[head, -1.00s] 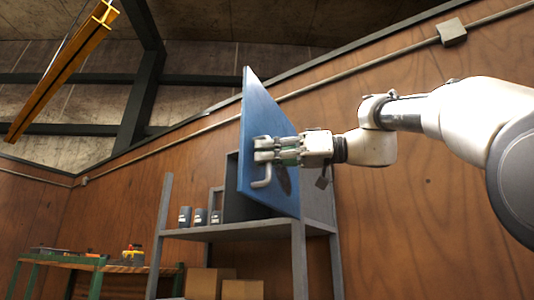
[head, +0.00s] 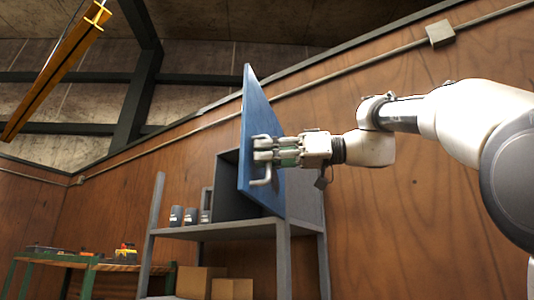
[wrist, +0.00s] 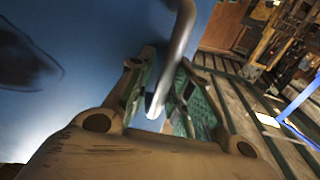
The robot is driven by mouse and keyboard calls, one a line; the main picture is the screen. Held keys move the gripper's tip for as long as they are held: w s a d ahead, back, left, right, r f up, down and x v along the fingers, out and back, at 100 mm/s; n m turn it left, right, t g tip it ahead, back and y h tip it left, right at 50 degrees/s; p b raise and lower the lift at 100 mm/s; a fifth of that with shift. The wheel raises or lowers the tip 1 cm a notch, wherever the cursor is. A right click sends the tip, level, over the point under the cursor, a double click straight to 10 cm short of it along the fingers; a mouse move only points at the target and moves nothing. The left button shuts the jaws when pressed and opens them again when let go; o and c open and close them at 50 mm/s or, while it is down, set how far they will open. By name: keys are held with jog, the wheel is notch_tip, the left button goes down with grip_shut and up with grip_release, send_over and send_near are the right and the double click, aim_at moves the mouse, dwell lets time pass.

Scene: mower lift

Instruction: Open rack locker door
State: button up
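The blue rack locker door (head: 252,105) stands swung open from the grey locker (head: 234,183) on the rack. Its bent metal handle (head: 263,181) is on the door's outer face. My gripper (head: 263,150) is at the handle, coming from the right. In the wrist view, the handle (wrist: 177,50) runs between the two green-padded fingers of my gripper (wrist: 163,95), against the blue door (wrist: 100,50). The fingers look closed around the bar; the exact contact is partly hidden.
A workbench (head: 75,262) with tools stands at the far left. A yellow beam (head: 55,75) hangs at upper left. A wooden wall (head: 430,190) lies behind my arm.

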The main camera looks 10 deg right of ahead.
jog(key=v, duration=1.2)
dwell(0.7)
